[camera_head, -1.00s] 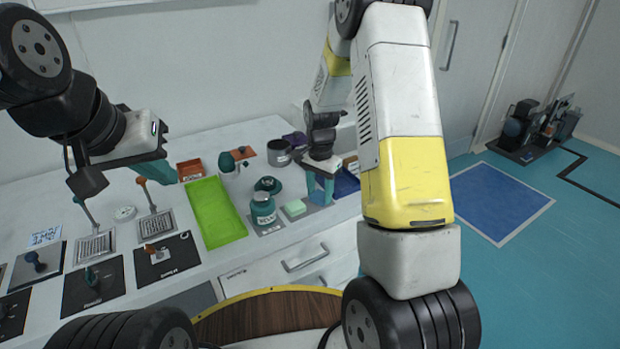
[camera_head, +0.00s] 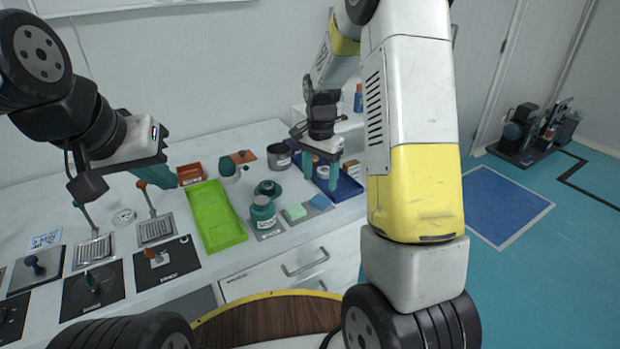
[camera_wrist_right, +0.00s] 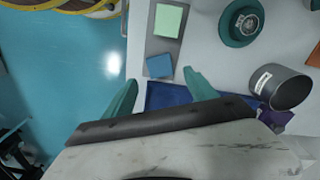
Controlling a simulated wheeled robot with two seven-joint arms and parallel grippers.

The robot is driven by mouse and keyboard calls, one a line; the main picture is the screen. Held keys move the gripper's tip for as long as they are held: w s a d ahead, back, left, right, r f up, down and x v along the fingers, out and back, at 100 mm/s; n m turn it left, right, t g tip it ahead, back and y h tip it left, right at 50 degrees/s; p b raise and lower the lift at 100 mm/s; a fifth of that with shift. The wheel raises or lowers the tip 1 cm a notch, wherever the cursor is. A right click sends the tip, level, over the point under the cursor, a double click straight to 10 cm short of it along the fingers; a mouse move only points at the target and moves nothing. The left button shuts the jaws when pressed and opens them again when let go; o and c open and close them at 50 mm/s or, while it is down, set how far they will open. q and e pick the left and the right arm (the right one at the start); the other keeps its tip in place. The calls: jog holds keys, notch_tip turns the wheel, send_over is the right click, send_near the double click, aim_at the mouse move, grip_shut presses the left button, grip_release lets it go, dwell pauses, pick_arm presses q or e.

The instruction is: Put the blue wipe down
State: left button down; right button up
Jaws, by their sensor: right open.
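The blue wipe (camera_head: 320,202) lies on a grey mat near the table's front edge, to the right of a pale green block (camera_head: 295,212). It also shows in the right wrist view (camera_wrist_right: 159,66), flat on the same mat. My right gripper (camera_head: 321,184) is open and empty, raised behind the wipe and over the blue tray (camera_head: 347,188). In the right wrist view its teal fingers (camera_wrist_right: 160,88) are spread apart, with the wipe just beyond the gap between them. My left gripper (camera_head: 160,180) hangs over the left part of the table; its finger opening cannot be made out.
A bright green tray (camera_head: 215,215) lies mid-table. A teal jar (camera_head: 263,213) stands beside the mat, with a grey cup (camera_head: 279,156) behind it. Metal plates and black pads with small handles fill the left side. The blue tray is close under my right gripper.

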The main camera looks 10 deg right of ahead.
jog(key=s+r+n+t+y, duration=0.1)
jog(key=s+r+n, duration=0.1)
jog(key=s+r, duration=0.45)
jog(key=s+r+n+t+y, duration=0.1)
jog(key=s+r+n, duration=0.15)
jog(key=r, duration=0.75)
jog(key=s+a+r+n+t, duration=0.1)
jog(key=s+r+n+t, duration=0.1)
jog(key=s, duration=0.5)
jog(key=s+a+r+n+t, duration=0.1)
jog(key=s+n+t, duration=0.1)
jog(key=s, duration=0.6)
jog(key=shift+r+n, duration=0.4)
jog(key=shift+n, duration=0.35)
jog(key=shift+o, duration=0.4)
jog(key=shift+s, duration=0.1)
